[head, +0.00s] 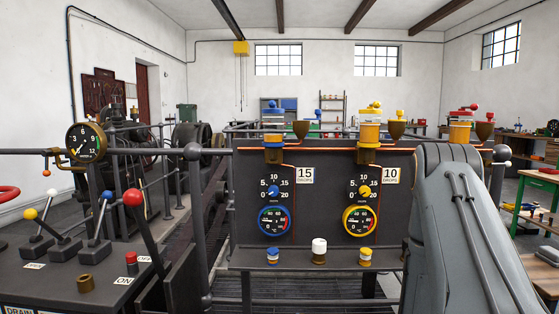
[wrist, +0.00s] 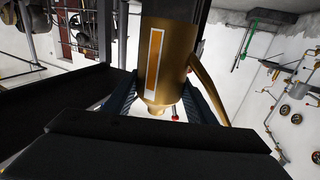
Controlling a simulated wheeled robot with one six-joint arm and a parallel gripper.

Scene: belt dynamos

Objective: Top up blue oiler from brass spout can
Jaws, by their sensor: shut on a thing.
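The blue oiler (head: 273,137) stands on top of the dark panel, left of the yellow oiler (head: 369,133). It has a blue cap and a brass foot, and a small brass funnel cup (head: 301,130) sits at its right. The brass spout can (wrist: 177,60) fills the middle of the wrist view, with an orange level strip in a pale frame and a spout (wrist: 210,88) on its right side. My gripper (wrist: 160,100) is shut on the can, one finger on each side. The gripper and can do not show in the head view, where my grey arm stands at right.
The panel (head: 330,160) carries dials, knobs and drop plates marked 15 and 10. A ledge below holds blue, white and yellow caps. A red oiler (head: 461,132) is partly behind my arm. A lever console (head: 80,262) stands at left, a green bench (head: 535,195) at right.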

